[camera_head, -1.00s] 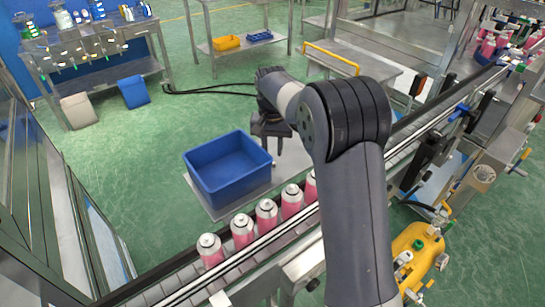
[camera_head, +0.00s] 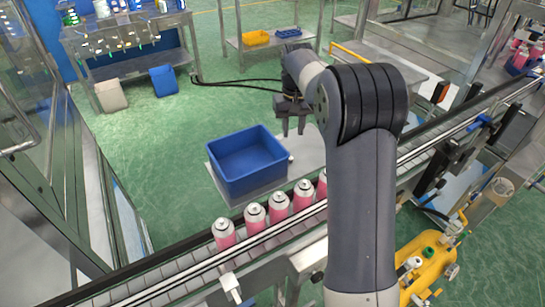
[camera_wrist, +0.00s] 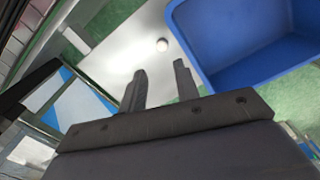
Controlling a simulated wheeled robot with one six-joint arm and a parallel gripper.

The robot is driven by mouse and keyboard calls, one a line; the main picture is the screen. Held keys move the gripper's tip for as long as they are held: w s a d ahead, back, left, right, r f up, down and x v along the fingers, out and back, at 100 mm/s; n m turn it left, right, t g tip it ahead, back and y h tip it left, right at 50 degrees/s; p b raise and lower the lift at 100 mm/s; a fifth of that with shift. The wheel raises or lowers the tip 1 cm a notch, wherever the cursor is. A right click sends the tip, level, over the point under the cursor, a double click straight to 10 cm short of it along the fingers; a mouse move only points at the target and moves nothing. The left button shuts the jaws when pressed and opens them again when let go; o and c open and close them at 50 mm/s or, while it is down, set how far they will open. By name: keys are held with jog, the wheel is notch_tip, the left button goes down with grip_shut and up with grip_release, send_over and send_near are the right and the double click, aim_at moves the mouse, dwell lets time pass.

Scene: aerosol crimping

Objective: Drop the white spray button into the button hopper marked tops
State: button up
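The white spray button (camera_wrist: 162,45) shows in the wrist view as a small white round thing over a pale metal surface, beside the blue bin. A small white speck (camera_head: 291,157) at the bin's right corner in the head view may be the same thing. My gripper (camera_wrist: 158,78) has its two fingers apart with nothing between them; the button lies beyond the fingertips. In the head view my gripper (camera_head: 293,130) points down behind the bin's right corner. I can read no tops marking, and cannot tell which container is the button hopper.
The blue bin (camera_head: 247,185), empty inside, stands on a low metal plate behind the conveyor (camera_head: 185,270). Several pink cans (camera_head: 278,203) stand on the conveyor, partly hidden by my arm. A workbench (camera_head: 125,30) stands at the back left. Green floor between is mostly free.

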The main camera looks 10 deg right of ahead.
notch_tip(320, 180, down, 6)
jog(key=shift+r, duration=0.25)
jog(key=shift+w+a+f+p, duration=0.1)
jog(key=shift+f+p, duration=0.4)
jog(key=shift+f, duration=0.85)
jog(key=shift+w+a+f+p, duration=0.1)
jog(key=shift+f+p, duration=0.4)
jog(key=shift+f, duration=0.8)
jog(key=shift+c, duration=0.5)
grip_shut()
